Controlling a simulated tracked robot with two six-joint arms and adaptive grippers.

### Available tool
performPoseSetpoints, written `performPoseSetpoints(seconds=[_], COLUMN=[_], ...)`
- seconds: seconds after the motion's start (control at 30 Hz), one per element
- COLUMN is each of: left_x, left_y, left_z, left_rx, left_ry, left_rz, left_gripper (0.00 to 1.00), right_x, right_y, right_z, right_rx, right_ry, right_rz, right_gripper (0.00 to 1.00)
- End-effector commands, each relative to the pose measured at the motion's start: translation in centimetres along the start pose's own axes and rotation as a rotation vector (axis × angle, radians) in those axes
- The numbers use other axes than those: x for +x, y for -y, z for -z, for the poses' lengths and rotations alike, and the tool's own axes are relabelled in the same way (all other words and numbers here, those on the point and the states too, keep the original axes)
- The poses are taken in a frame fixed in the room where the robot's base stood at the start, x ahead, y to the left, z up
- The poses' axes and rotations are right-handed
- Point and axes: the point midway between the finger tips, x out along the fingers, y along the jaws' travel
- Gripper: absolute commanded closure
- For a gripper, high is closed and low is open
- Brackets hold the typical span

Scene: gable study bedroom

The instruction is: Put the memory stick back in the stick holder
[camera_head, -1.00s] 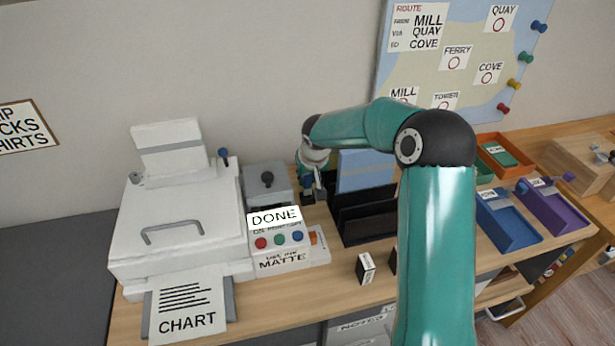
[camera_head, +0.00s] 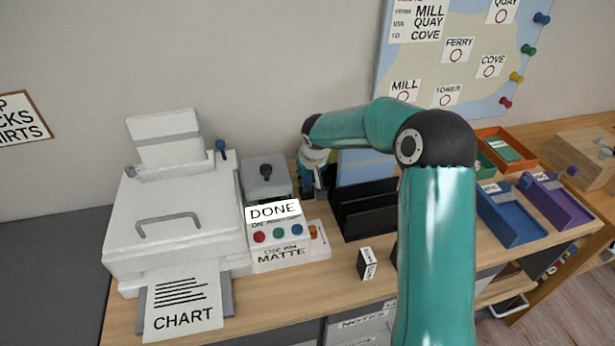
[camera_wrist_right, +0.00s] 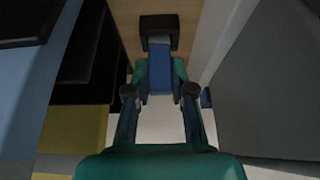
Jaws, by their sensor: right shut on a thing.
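My right gripper (camera_wrist_right: 160,84) is shut on the blue memory stick (camera_wrist_right: 160,67). The stick's pale metal end points away from the gripper, toward a small dark block (camera_wrist_right: 160,24), which looks like the stick holder. The metal end meets the block's edge in the picture; I cannot tell whether it is inserted. In the head view my right gripper (camera_head: 313,182) is low behind the DONE panel, between the grey box and the black rack. The stick and holder are hard to make out there. My left gripper is not in view.
A black rack (camera_head: 368,218) stands close to the right of the gripper. A grey box (camera_head: 266,180) and the white printer (camera_head: 180,225) are on the left. The DONE panel (camera_head: 277,250) is in front. A small black-and-white box (camera_head: 367,264) stands near the front edge.

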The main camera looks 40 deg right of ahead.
Motion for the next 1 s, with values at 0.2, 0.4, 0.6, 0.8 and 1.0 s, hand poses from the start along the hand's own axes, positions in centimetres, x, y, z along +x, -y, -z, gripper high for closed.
performPoseSetpoints(seconds=[0.2, 0.4, 0.6, 0.8, 1.0], left_x=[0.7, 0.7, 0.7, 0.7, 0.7], left_y=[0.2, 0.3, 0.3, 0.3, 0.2], left_z=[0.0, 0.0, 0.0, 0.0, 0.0], left_rx=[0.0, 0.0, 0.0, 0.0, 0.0], left_ry=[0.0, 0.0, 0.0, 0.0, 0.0], left_rz=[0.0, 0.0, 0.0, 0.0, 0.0], left_gripper=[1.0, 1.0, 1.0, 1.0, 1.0], right_x=[0.6, 0.6, 0.6, 0.6, -0.9], right_y=[0.0, 0.0, 0.0, 0.0, 0.0], right_z=[-0.2, -0.3, -0.3, -0.3, -0.2], right_rx=[0.0, 0.0, 0.0, 0.0, 0.0], right_ry=[-0.001, -0.001, 0.0, 0.0, -0.003], right_rz=[0.0, 0.0, 0.0, 0.0, 0.0], right_gripper=[1.0, 0.64, 0.48, 0.48, 0.48])
